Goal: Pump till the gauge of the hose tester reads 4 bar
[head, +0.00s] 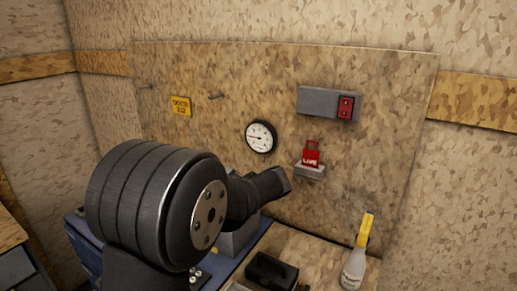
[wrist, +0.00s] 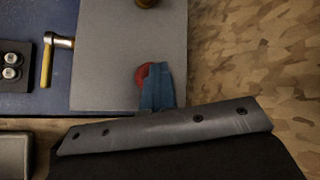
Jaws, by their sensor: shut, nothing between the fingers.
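The gauge (head: 261,137), round and white-faced with a black rim, hangs on the back board in the head view. Its dark needle seems to point left; the numbers are too small to read. In the wrist view, the grey top of a unit (wrist: 105,85) carries a round red button or knob (wrist: 140,76). My gripper (wrist: 157,70) has its blue fingers shut and empty over the red part, covering its right side. I cannot tell whether they touch it. A small metal lever with a yellow handle (wrist: 46,65) is at the unit's left edge. My arm hides much of the unit in the head view.
A brass fitting (wrist: 147,2) is at the unit's top edge. A black block with silver fittings (wrist: 12,65) lies left. A yellow-topped bottle (head: 353,270) and black box (head: 271,272) are in front.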

